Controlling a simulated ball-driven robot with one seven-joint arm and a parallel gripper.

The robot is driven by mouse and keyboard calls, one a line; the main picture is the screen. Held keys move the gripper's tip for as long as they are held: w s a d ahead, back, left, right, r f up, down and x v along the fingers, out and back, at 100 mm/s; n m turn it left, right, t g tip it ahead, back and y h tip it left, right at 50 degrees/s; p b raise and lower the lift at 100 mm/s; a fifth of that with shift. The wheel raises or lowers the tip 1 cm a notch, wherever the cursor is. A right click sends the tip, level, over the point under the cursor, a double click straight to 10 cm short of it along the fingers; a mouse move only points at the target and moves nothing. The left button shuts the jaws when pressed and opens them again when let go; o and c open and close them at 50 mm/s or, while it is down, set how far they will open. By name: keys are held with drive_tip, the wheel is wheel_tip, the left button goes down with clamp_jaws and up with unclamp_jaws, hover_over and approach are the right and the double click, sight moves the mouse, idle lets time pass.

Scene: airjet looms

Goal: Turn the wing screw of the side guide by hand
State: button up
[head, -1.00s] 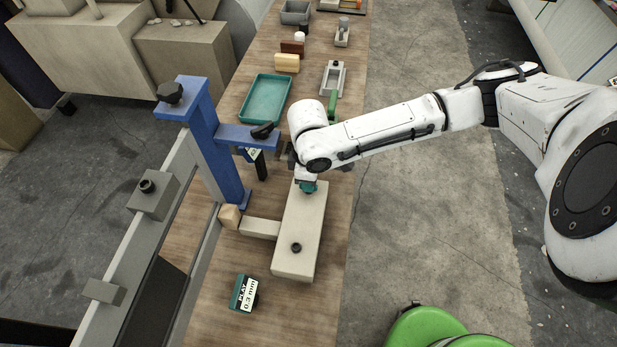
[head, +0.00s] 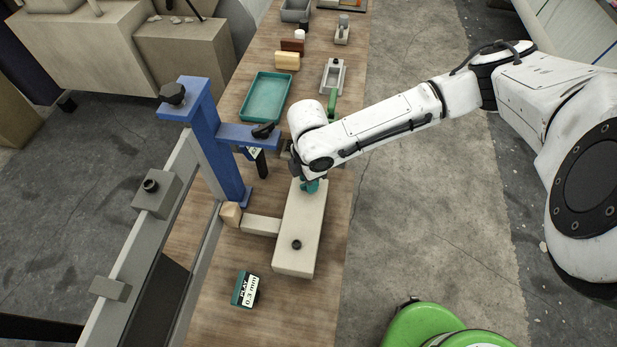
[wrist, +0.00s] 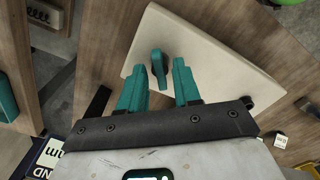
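The side guide's pale block (head: 292,258) lies on the wooden bench, with a short arm (head: 261,225) reaching left towards a small wooden block. In the wrist view the teal wing screw (wrist: 158,66) stands up from the pale block (wrist: 215,72). My gripper (wrist: 157,82) is open, its two teal fingers apart. In the head view my gripper (head: 310,186) is over the far end of the block, and I cannot tell the wing screw from the fingers there.
A blue post with a bracket (head: 220,150) stands left of the block. A black knob (head: 296,244) sits on the block's near end. A "PLAY 0.3 mm" gauge (head: 246,289) lies in front. A teal tray (head: 266,97) and small parts lie farther back. Floor right of the bench is clear.

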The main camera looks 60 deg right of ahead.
drive_tip(key=shift+r, duration=0.1)
drive_tip(key=shift+r+p, duration=1)
drive_tip(key=shift+p, duration=0.1)
